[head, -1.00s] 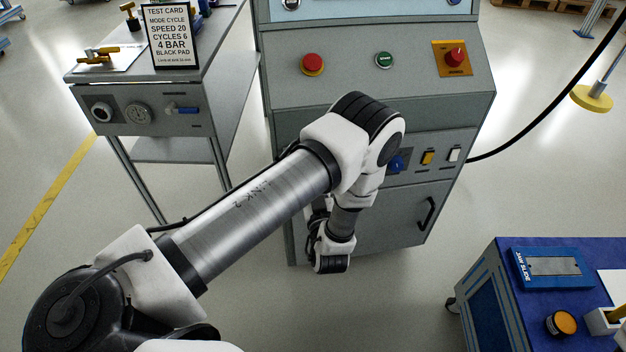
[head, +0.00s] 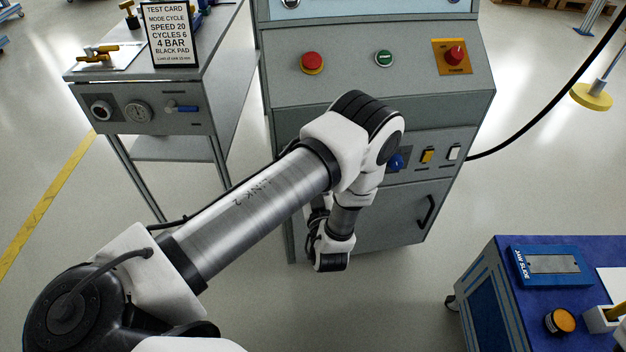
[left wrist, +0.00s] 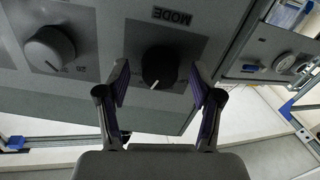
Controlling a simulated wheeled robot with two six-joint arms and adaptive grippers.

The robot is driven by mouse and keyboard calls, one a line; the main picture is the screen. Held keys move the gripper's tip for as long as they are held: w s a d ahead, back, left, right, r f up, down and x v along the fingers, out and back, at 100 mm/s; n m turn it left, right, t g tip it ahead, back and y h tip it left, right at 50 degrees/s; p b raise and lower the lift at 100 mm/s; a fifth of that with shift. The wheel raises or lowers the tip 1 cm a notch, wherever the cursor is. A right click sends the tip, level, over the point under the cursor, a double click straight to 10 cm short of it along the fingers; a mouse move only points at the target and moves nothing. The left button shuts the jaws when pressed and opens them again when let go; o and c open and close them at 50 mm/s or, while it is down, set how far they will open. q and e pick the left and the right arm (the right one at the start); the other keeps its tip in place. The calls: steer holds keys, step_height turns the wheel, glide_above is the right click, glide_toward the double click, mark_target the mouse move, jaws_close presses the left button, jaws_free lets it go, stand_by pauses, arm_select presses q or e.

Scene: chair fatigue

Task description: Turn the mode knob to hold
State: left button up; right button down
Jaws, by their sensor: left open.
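The mode knob (left wrist: 159,67) is a round black knob on a dark plate in the left wrist view. The word MODE beside it appears upside down. A short white pointer mark shows at the knob's lower edge in that picture, slightly left of centre. My left gripper (left wrist: 158,76) is open, with one finger on each side of the knob; I cannot tell whether either finger touches it. In the head view my left arm hides the gripper and the mode knob. The grey machine cabinet (head: 285,125) stands in front of me. My right gripper is not in view.
On the cabinet are a red button (head: 312,62), a green button (head: 384,58), a red knob (head: 455,54) and a blue knob (head: 396,162). A blue-topped cart (head: 490,270) stands at lower right.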

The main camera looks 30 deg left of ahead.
arm_select(q)
steer(key=v, duration=0.7)
steer(key=shift+d, duration=0.2)
steer(key=shift+s, duration=0.1)
steer(key=s+a+f+m+g+h, duration=0.1)
steer(key=s+a+f+g+h, duration=0.35)
steer(key=a+f, duration=0.2)
steer(key=s+d+f+m+g+h, duration=0.3)
steer(key=s+d+m+g+h, duration=0.15)
steer(key=s, duration=0.45)
steer(key=s+d+f+m+g+h, duration=0.3)
steer(key=s+d+m+g, duration=0.2)
steer(key=s, duration=0.5)
step_height(320, 180, up, 15)
steer(key=p, duration=1.5)
steer(key=shift+w+r+t, duration=0.25)
steer(key=shift+w+t, duration=0.1)
steer(key=shift+t, duration=0.05)
